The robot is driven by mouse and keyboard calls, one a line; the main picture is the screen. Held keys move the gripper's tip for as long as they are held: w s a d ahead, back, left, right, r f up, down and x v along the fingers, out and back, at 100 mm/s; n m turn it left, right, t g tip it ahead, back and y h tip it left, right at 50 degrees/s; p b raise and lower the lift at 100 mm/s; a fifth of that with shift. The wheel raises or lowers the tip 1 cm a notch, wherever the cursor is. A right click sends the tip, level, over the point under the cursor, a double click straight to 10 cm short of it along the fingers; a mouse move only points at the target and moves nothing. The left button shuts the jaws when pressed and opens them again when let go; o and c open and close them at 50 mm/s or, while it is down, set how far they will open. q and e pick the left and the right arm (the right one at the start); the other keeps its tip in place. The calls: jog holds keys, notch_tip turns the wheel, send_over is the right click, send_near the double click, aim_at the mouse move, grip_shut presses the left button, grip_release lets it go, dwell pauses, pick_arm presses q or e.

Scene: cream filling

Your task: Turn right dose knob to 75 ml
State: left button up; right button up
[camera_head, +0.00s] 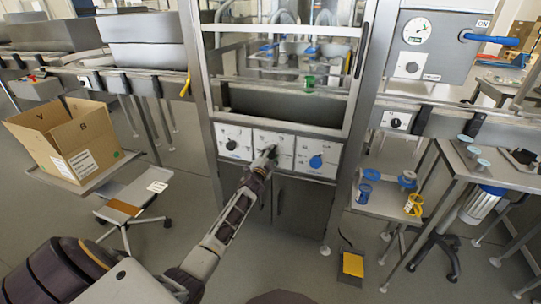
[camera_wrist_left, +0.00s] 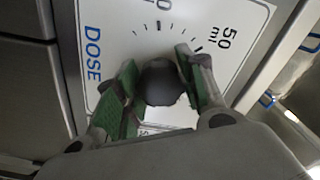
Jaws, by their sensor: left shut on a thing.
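My left gripper (camera_head: 268,154) reaches the middle dial panel (camera_head: 283,144) on the front of the machine. In the left wrist view, its green-padded fingers (camera_wrist_left: 157,85) are closed around the sides of a dark round knob (camera_wrist_left: 162,84). The white dial plate (camera_wrist_left: 125,35) behind it reads "DOSE" and "50 ml", with black tick marks. Another number at the plate's top edge is cut off. The knob's pointer is not visible, so its setting cannot be told. My right gripper is out of view.
A cardboard box (camera_head: 72,140) stands on a stand at left. A blue-handled cabinet (camera_head: 432,45) is at upper right. A yellow pedal (camera_head: 353,265) lies on the floor.

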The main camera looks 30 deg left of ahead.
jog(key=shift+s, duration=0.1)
pick_arm(q)
jog(key=o, duration=1)
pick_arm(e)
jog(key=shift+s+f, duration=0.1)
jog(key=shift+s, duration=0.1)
pick_arm(q)
jog(key=shift+s, duration=0.15)
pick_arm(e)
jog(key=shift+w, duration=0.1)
pick_arm(q)
jog(key=shift+s+d+f, duration=0.1)
jog(key=shift+s+d, duration=0.1)
jog(key=shift+s, duration=0.4)
jog(key=shift+v, duration=5.25)
